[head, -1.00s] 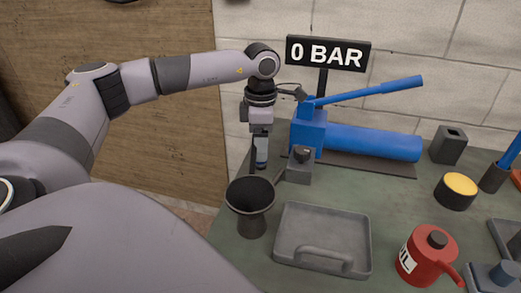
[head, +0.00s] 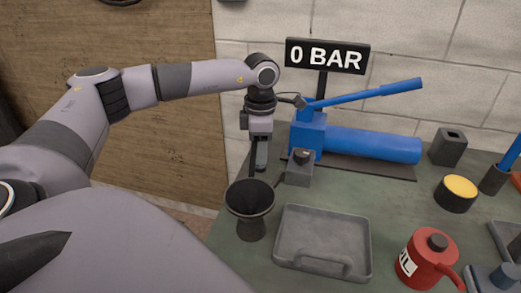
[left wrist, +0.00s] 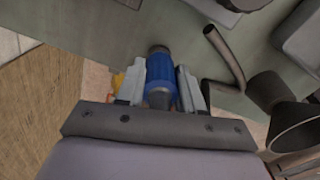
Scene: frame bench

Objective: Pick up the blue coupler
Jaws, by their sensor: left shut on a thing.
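The blue coupler (left wrist: 159,70), a ribbed blue cylinder with grey ends, sits between the two grey fingers of my left gripper in the left wrist view. The fingers are shut on it. In the head view my left gripper (head: 261,158) points down above the back left of the bench, left of the blue hand pump (head: 365,143). There its fingers and wrist hide the coupler. My right gripper is not in view.
A black funnel (head: 250,207) stands just in front of my left gripper, and a small grey valve block (head: 299,170) is to its right. A grey tray (head: 325,240), a red oil can (head: 425,257) and a yellow-topped puck (head: 457,192) lie further right. A wall is behind.

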